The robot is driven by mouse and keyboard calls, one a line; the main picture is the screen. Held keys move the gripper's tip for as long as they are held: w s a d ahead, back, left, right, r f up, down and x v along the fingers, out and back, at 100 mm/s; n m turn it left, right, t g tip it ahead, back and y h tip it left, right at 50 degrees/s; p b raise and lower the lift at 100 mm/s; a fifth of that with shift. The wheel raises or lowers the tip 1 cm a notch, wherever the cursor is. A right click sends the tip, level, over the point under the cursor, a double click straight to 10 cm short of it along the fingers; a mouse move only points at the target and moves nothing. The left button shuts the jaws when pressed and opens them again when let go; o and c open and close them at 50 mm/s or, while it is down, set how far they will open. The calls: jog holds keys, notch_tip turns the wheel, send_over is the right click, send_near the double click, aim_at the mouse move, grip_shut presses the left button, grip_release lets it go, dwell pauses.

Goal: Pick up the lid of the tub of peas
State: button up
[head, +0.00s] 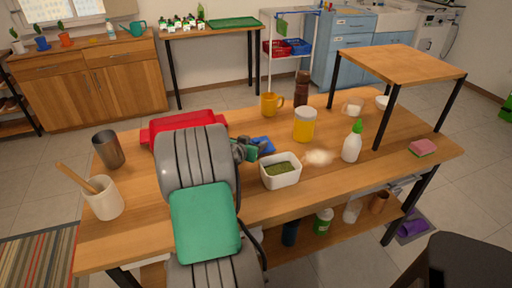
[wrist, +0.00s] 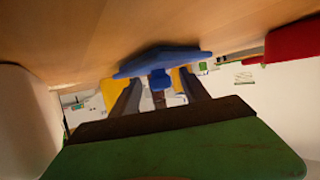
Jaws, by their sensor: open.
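The tub of peas (head: 281,172) is a white, open container with green contents, standing near the table's front edge. Its blue lid (head: 265,145) lies apart from it on the table, just behind and left of it. In the wrist view, which looks upside down, the lid (wrist: 150,63) shows as a flat blue plate with a small knob. My gripper (head: 247,150) is low over the table at the lid's left side. Its two fingers (wrist: 160,80) are open, with the knob seen between them; contact cannot be told. A white wall, likely the tub (wrist: 25,120), is close at left in the wrist view.
A red pot (head: 165,127) stands left of my gripper. Behind the lid are a yellow mug (head: 270,105), a yellow jar (head: 305,125) and a brown mill (head: 301,90). A green-capped bottle (head: 352,143) stands to the right, beside a pale spill (head: 319,158).

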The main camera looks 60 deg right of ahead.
jog(key=shift+c, duration=0.5)
grip_shut()
